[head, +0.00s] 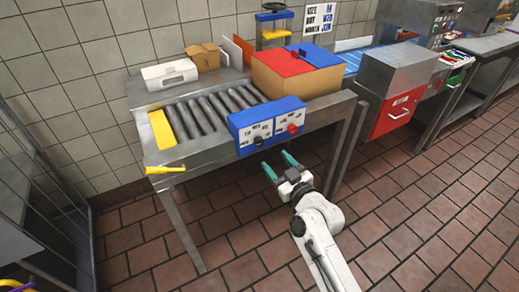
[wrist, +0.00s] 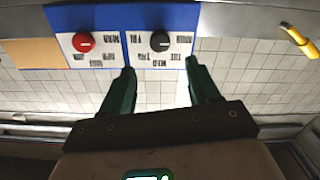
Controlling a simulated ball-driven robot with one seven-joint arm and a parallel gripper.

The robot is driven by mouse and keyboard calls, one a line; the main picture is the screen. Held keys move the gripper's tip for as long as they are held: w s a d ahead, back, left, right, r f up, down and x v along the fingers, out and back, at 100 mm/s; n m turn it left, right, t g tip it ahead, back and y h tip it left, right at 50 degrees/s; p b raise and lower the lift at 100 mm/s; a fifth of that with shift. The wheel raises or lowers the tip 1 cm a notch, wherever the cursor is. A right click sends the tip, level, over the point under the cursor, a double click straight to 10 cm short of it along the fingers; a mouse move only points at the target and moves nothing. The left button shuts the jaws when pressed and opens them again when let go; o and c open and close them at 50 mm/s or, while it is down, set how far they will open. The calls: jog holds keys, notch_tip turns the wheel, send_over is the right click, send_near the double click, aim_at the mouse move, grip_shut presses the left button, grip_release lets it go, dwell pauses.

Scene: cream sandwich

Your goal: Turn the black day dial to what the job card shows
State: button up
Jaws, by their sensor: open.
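The black day dial (head: 258,141) is the left knob on the blue box at the roller table's front. In the wrist view the picture is turned over, and the black dial (wrist: 159,41) lies ahead between my fingertips, with day labels around it. Its pointer is too small to read. My gripper (head: 279,166) is open and empty, in front of and below the box, apart from the dial. Its green fingers also show in the wrist view (wrist: 160,68). The job card (head: 320,18), white with printed lines, hangs at the back; I cannot read its day surely.
A red dial (head: 292,128) sits beside the black one on the same box. A yellow handle (head: 165,170) sticks out at the table's left corner. A carton with red and blue flaps (head: 298,75) stands behind the box. The tiled floor before the table is clear.

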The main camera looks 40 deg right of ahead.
aim_at(260, 143)
jog(key=p+x, duration=0.1)
jog(key=x, duration=0.8)
jog(key=shift+w, duration=0.25)
jog(key=shift+c, duration=0.2)
jog(key=c, duration=1)
